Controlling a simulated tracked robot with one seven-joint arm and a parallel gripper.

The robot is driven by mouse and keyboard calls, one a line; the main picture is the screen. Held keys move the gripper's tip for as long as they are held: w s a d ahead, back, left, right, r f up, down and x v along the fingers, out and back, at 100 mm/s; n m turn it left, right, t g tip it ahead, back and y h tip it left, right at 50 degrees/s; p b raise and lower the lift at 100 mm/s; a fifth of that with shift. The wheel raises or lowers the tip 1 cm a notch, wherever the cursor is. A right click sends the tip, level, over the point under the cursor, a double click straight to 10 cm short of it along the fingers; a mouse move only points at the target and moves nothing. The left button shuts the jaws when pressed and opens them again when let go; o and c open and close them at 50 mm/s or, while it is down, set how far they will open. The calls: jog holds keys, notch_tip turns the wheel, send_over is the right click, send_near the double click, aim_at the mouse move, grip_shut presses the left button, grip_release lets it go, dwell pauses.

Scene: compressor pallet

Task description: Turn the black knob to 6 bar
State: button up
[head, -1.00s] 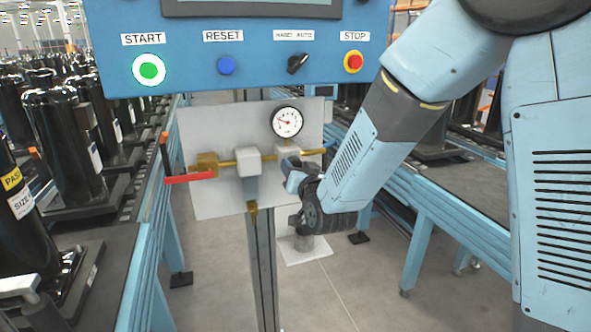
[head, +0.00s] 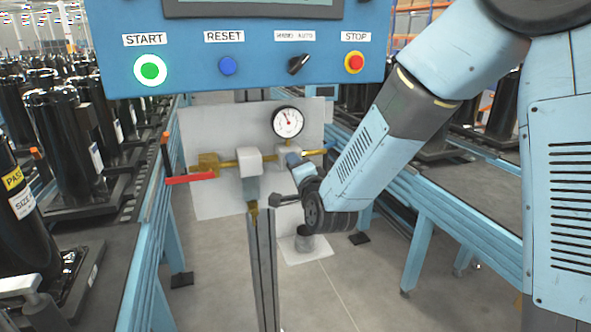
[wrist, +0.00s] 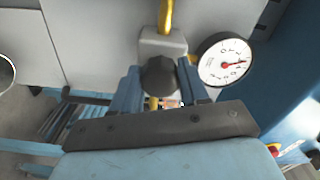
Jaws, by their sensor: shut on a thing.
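The black knob (wrist: 158,77) sits on the front of a pale grey regulator block (wrist: 160,45) in the wrist view. My gripper (wrist: 160,84) has one blue finger on each side of the knob and is shut on it. In the head view my gripper (head: 299,166) is at the right end of the brass pipe, and it hides the knob. The round white pressure gauge (head: 288,122) is just above it; its needle points up and slightly left there. The gauge also shows in the wrist view (wrist: 225,60), beside the knob. Its numbers are too small to read surely.
A brass pipe with a red-handled valve (head: 190,179) and a second grey block (head: 249,161) runs left across the white panel (head: 215,125). The blue control box (head: 240,78) with buttons hangs above. Conveyors with black compressors stand on both sides.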

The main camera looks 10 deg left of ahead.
jog(key=m, duration=1.2)
jog(key=shift+d+f, duration=0.1)
jog(key=shift+d, duration=0.15)
dwell(0.4)
jog(key=o, duration=0.8)
jog(key=shift+w, duration=0.1)
jog(key=shift+o, duration=1.3)
jog(key=shift+a, duration=0.1)
